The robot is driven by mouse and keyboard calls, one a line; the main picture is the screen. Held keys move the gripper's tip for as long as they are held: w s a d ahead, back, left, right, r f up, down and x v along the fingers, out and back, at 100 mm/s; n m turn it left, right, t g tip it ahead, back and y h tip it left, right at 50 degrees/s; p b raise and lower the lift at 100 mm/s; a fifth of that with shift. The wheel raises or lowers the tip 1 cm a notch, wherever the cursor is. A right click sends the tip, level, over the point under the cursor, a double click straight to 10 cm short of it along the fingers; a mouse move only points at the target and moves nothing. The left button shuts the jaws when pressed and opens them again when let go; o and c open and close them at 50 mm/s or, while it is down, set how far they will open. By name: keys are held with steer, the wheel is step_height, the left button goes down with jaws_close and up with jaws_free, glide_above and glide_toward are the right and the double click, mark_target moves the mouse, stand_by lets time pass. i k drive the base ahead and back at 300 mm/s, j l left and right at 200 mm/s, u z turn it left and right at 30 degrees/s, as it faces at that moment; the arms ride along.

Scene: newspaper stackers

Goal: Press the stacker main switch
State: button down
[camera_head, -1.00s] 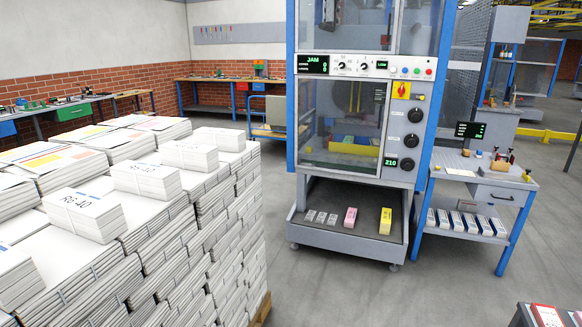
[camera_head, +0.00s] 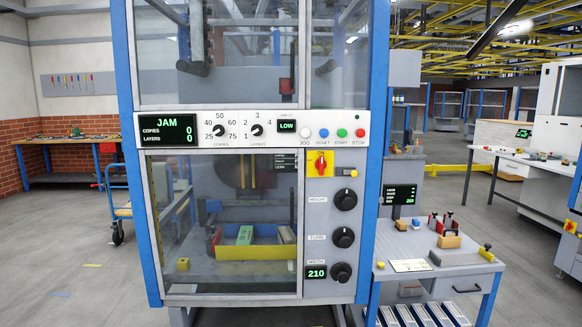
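The stacker (camera_head: 131,150) stands in the middle of the head view, a blue-framed cabinet with clear panels. Its main switch (camera_head: 320,163) is a red rotary handle on a yellow square plate, below the row of buttons on the right side of the front. The red handle looks upright. The display (camera_head: 167,130) reads JAM, with copies 0 and layers 0. My gripper is not in view.
Black knobs (camera_head: 343,237) and a 210 readout (camera_head: 316,272) are below the switch. A blue-legged side table (camera_head: 464,268) with tools and a small screen stands close on the right. A blue trolley (camera_head: 118,212) is at left. The floor at left is open.

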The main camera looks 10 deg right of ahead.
mark_target(321, 165)
steer(key=i+l+u, duration=0.1)
steer(key=i+l, duration=0.3)
steer(key=i+l+u, duration=0.1)
steer(key=i+l, duration=0.3)
steer(key=l, duration=0.15)
steer(key=i+l+u, duration=0.15)
steer(key=i+l, duration=0.25)
steer(key=l, duration=0.1)
